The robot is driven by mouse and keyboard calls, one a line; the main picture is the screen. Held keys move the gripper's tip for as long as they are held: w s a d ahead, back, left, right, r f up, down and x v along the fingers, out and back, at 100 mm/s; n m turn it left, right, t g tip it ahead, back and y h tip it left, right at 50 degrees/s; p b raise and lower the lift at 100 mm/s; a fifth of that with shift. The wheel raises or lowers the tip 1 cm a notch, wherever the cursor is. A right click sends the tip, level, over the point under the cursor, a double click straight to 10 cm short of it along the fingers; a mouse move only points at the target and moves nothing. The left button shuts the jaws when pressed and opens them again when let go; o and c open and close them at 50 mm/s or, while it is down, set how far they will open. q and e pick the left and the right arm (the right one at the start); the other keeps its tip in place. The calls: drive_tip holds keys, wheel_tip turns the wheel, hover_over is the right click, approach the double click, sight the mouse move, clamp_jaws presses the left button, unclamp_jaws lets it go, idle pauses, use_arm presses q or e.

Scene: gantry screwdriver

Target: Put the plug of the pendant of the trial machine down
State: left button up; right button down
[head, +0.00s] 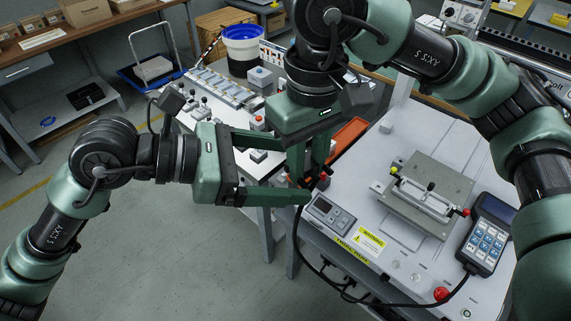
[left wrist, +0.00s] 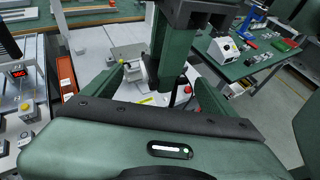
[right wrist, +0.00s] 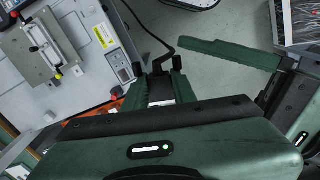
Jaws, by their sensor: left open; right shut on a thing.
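The dark plug (right wrist: 163,62) is between the fingers of my right gripper (right wrist: 164,84), which is shut on it; the fingers partly hide it. In the head view my right gripper (head: 308,180) points down at the near left edge of the machine top. The black cable (head: 297,232) hangs from there and loops to the pendant (head: 487,236), a dark handset with light keys lying at the right of the top. My left gripper (head: 300,170) is open, its fingers spread on either side of the right gripper's fingers. Whether they touch the plug is hidden.
The trial machine's top (head: 408,258) carries a grey fixture plate (head: 430,200), a small control panel (head: 331,214) and a red button (head: 441,294). An orange bin (head: 347,134) lies behind my grippers. Another table (head: 185,122) with switches stands left. Open floor lies in front.

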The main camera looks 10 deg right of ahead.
use_arm(q)
drive_tip(key=shift+d+f, duration=0.1)
drive_tip(key=shift+d, duration=0.2)
drive_tip(key=shift+w, duration=0.1)
drive_tip(key=c, duration=1.5)
drive_tip(key=shift+c, duration=1)
use_arm(e)
drive_tip(key=c, duration=1.1)
unclamp_jaws()
use_arm(q)
drive_tip(key=shift+w, duration=0.1)
use_arm(e)
drive_tip(key=shift+o, duration=0.2)
drive_tip(key=shift+s, duration=0.1)
